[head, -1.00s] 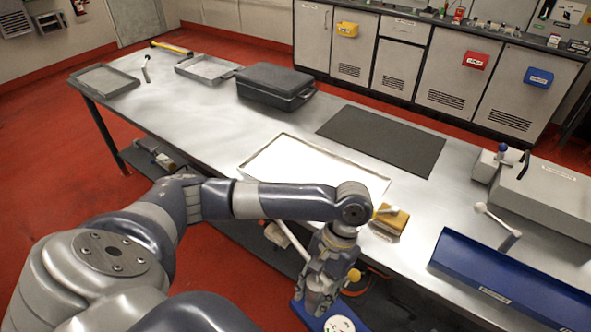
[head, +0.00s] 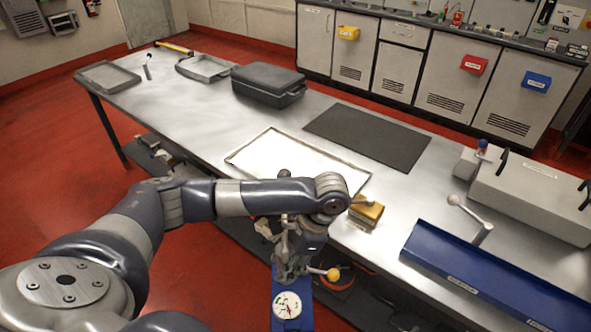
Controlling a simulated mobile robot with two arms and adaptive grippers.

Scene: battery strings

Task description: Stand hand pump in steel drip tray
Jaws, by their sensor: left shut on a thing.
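My left gripper (head: 291,268) is shut on the hand pump, in the lower middle of the head view. The pump has a blue body with a round white gauge (head: 287,305) and a yellow ball knob (head: 333,274). It is in front of the table's near edge, and its lower part is cut off by the frame. A shallow, bright steel tray (head: 235,160) lies flat on the table beyond my left arm, apart from the pump. My forearm hides its near part; what shows of it is empty. My right gripper is not in view.
On the steel table (head: 180,113), a black mat (head: 367,137) and a black case (head: 268,85) lie beyond the tray. A yellow block (head: 366,213), a blue trough (head: 490,275) and a grey box (head: 530,190) stand to the right. Two grey trays sit far left.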

